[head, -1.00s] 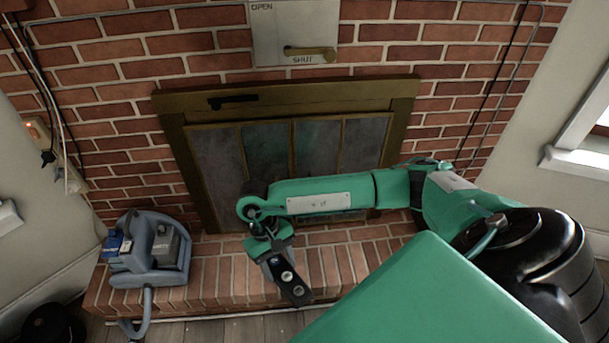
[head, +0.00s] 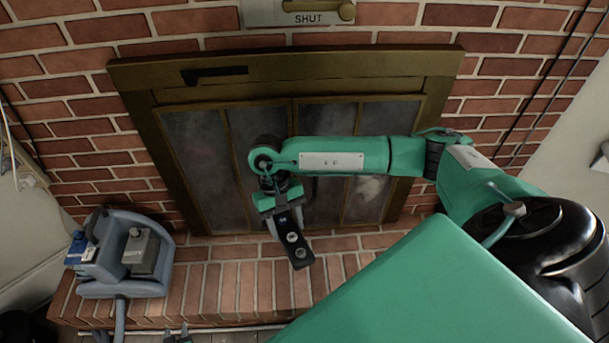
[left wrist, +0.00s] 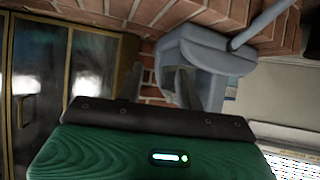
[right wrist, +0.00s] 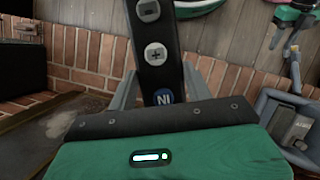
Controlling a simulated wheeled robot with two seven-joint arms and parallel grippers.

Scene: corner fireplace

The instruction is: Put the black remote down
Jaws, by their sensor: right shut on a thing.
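The black remote (head: 298,249) is held in my right gripper (head: 281,216), in front of the fireplace doors and above the brick hearth. It is tilted, with its lower end free and round grey buttons showing. In the right wrist view the remote (right wrist: 154,38) stands between the two fingers (right wrist: 160,88), which are shut on it; plus and minus buttons face the camera. My left gripper (head: 177,338) barely shows at the bottom edge of the head view. In the left wrist view its fingers (left wrist: 159,82) are apart with nothing between them.
The brass-framed fireplace doors (head: 265,160) are shut behind my right gripper. Wooden floor (right wrist: 75,30) lies in front.

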